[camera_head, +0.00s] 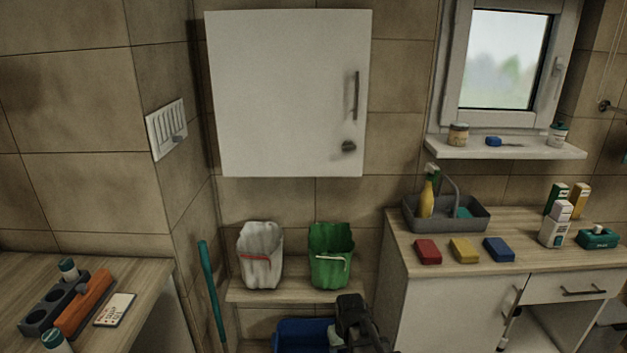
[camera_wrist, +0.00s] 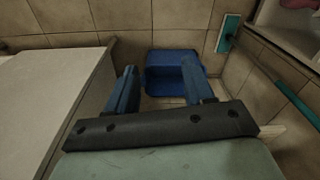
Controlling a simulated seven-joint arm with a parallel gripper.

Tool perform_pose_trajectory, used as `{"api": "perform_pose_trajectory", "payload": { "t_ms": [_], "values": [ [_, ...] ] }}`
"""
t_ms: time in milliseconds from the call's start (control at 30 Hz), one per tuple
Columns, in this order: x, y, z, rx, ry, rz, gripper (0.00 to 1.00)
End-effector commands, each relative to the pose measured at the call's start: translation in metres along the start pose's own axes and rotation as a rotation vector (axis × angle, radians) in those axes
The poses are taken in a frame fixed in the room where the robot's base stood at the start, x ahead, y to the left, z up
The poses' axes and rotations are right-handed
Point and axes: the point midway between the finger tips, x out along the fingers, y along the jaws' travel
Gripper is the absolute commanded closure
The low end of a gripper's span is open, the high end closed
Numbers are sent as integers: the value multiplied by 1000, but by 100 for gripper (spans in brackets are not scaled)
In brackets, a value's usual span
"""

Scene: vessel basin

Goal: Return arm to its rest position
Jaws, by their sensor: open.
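My gripper (camera_wrist: 159,70) shows in the wrist view with its two blue fingers spread apart and nothing between them. It points toward a blue basin (camera_wrist: 172,58) standing low by the tiled wall. In the head view, a dark part of my arm is at the bottom centre, in front of the blue basin (camera_head: 293,335). The basin is cut off by the frame's lower edge there. The fingertips cannot be made out in the head view.
The right counter (camera_head: 400,240) holds red, yellow and blue sponges and a grey caddy (camera_head: 470,222). A teal-handled tool (camera_head: 211,290) leans at left.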

Motion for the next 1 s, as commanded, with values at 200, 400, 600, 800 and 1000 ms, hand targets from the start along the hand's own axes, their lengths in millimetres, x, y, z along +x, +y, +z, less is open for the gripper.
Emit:
{"api": "perform_pose_trajectory", "payload": {
  "t_ms": [200, 400, 600, 800, 1000],
  "values": [
    [27, 47, 52, 121, -36, 16, 48],
    [45, 73, 87, 197, -63, 26, 48],
    [72, 67, 109, 192, -122, 19, 48],
    [103, 61, 143, 192, -197, 12, 48],
    [140, 53, 191, 193, -296, 3, 48]
  ]
}}
